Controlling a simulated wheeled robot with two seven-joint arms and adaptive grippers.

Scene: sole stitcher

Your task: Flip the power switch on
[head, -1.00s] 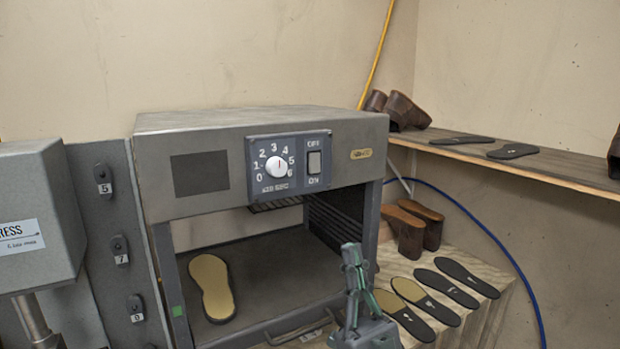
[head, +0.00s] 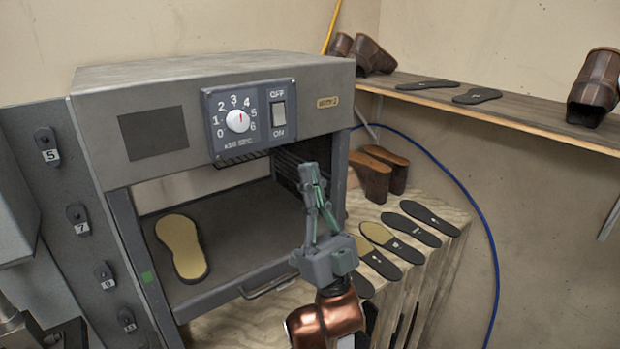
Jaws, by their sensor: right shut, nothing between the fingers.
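The power switch (head: 278,115) is a grey rocker on the blue-grey control panel (head: 213,151), with OFF printed above it and ON below. It sits right of the white numbered dial (head: 238,121) on the front of a grey oven-like machine (head: 318,77). I cannot tell clearly which way the rocker is tipped. My right gripper (head: 311,170) points up, its fingers shut and empty. In the picture it is below and a little right of the switch, apart from it. My left gripper is not in view.
A tan sole (head: 181,247) lies inside the open machine. Dark soles (head: 411,230) and brown heeled shoes (head: 372,175) lie on the wooden bench at right. A shelf (head: 500,115) with shoes runs along the right wall. A blue hose (head: 452,180) hangs there. Space before the panel looks clear.

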